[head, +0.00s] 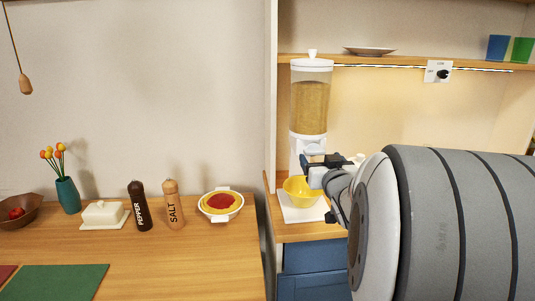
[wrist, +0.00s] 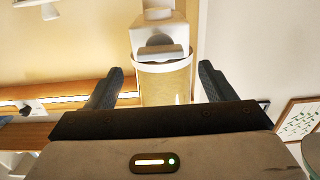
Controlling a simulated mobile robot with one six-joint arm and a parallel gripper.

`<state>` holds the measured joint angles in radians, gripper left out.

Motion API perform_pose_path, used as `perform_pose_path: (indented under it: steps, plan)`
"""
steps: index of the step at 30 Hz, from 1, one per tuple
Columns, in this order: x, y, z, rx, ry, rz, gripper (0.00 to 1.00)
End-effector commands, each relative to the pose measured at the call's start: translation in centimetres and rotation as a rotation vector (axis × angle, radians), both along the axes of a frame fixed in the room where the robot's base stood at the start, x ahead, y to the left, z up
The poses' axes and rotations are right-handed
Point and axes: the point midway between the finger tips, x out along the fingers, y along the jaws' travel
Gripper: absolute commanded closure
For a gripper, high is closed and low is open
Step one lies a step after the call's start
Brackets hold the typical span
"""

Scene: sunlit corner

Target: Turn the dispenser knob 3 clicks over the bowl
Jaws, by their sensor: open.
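The dispenser (head: 310,100) has a clear hopper of tan grain on a white body and stands on the right counter. The yellow bowl (head: 302,190) sits on the dispenser's white base, below its outlet. My gripper (head: 311,160) is in front of the dispenser's lower body and hides part of it. In the wrist view, my gripper (wrist: 160,70) is open and empty, its fingers on either side of the dispenser with gaps. The pale knob (wrist: 162,50) appears between and beyond the fingertips; contact is not visible.
A shelf (head: 420,60) with a plate (head: 369,50) and cups (head: 498,47) is above. A switch (head: 438,71) is on the right wall. The left table holds a pepper mill (head: 140,205), a salt mill (head: 173,205) and a white dish (head: 221,204).

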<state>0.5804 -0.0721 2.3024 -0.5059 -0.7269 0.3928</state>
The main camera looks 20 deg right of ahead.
Motion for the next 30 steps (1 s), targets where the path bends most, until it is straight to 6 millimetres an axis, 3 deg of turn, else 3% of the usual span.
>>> perform_pose_path:
  steps: [3, 9, 20, 30]
  plan:
    - [2.0, -0.5, -0.1, 0.002, 0.001, 0.0, 0.24]
    - [4.1, -1.1, 0.0, 0.001, 0.001, -0.001, 0.24]
    - [4.5, -1.2, 0.0, 0.001, 0.002, -0.001, 0.24]
    - [4.5, -1.2, 0.0, 0.001, 0.002, -0.002, 0.52]
